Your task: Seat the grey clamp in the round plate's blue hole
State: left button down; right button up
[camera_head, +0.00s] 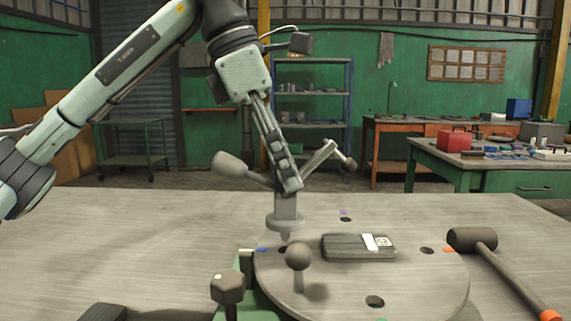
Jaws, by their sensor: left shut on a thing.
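My left gripper (289,184) comes down from above and is shut on the grey clamp (285,212). The clamp has a bulbous handle (231,165) to the left, an arm to the right, and a round flange with a short peg below. The peg points down close above the left part of the round plate (330,287), beside the blue mark (262,249). The blue hole itself is mostly hidden behind the ball knob and near the peg. I cannot tell whether the peg touches the plate. My right gripper is not in view.
A ball knob (298,257) stands just in front of the clamp. A dark labelled block (357,247) lies on the plate. A hex-headed knob (228,289) stands front left; a mallet (471,240) lies right.

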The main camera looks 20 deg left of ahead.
aim_at(285, 194)
pick_arm(q)
jog(key=shift+f+b, duration=1.4)
jog(key=shift+f, duration=0.65)
jog(key=c, duration=1.5)
grip_release()
jog(key=shift+c, duration=0.2)
jog(key=shift+r, duration=0.1)
jog(key=shift+r+p, duration=3.15)
jog(key=shift+r, duration=0.45)
